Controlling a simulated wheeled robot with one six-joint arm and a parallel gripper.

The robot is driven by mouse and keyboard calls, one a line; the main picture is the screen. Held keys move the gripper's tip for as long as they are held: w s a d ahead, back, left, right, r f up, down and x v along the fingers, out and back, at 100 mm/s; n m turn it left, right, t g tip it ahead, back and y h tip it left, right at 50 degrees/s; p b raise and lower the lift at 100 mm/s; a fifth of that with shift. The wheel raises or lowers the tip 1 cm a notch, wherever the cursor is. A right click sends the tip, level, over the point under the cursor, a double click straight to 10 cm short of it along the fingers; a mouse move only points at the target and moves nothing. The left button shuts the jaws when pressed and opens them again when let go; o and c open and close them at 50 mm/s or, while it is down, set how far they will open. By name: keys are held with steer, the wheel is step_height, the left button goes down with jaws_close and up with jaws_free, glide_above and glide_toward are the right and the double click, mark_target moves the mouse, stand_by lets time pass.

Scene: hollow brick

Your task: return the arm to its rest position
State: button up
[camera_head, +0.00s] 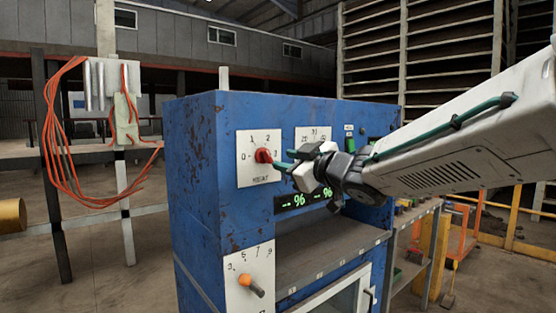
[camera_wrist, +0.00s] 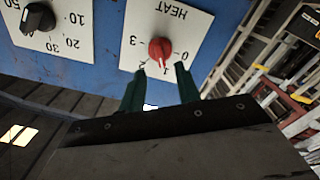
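A red knob (camera_head: 263,156) sits on a white plate marked HEAT on the front of a rusty blue cabinet (camera_head: 195,150). The wrist view shows the knob (camera_wrist: 160,50) upside down, with numbers from 0 to 3 around it. Its pointer seems to face near 1. My gripper (camera_head: 283,161) is just in front of the knob, reaching in from the right. In the wrist view, the two green fingers of my gripper (camera_wrist: 160,70) stand apart with nothing between them. The knob lies just beyond their tips; I cannot tell whether they touch it.
A black dial (camera_wrist: 38,18) on its own white plate is beside the HEAT plate. An orange-tipped lever (camera_head: 250,285) is lower on the cabinet. A dark shelf (camera_head: 330,255) juts out below my gripper. Orange cables (camera_head: 52,150) hang at the left.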

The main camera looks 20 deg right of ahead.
steer(key=shift+v, duration=0.95)
